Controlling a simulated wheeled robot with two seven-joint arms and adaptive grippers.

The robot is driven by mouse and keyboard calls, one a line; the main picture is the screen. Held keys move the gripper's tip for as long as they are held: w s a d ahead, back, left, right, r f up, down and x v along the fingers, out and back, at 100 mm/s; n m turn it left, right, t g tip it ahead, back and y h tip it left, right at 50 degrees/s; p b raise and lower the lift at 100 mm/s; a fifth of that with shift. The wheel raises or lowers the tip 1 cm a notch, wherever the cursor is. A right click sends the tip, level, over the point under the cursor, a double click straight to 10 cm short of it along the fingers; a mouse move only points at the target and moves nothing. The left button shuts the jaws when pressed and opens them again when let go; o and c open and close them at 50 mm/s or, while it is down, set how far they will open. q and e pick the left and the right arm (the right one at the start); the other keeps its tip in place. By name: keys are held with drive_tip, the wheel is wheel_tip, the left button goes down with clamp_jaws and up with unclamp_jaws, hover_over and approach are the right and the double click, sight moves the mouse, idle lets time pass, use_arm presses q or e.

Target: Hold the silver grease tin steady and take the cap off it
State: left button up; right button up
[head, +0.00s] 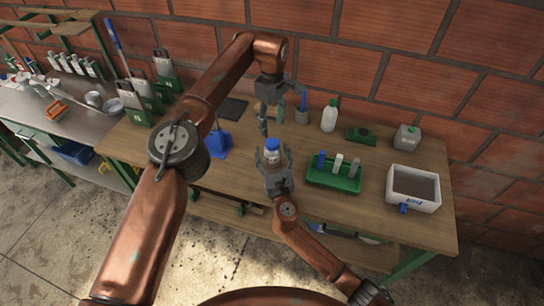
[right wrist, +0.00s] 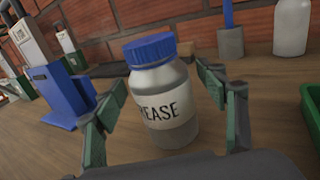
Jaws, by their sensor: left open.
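The silver grease tin (head: 272,155) stands upright on the wooden workbench, with its blue cap (head: 271,144) on. My left gripper (head: 284,116) is open and empty, behind and above the tin. It is not seen in the right wrist view.
A green rack (head: 334,180) with several bottles stands right of the tin. A white bottle (head: 329,116) and a grey cup (head: 302,116) stand behind. A blue stand (head: 217,145) is to the left. A white bin (head: 413,190) is at the far right. A brick wall closes the back.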

drive_tip(key=shift+w+f, duration=0.1)
drive_tip(key=shift+f, duration=0.05)
drive_tip(key=c, duration=1.7)
drive_tip(key=o, duration=1.8)
drive_tip(key=shift+c, duration=0.2)
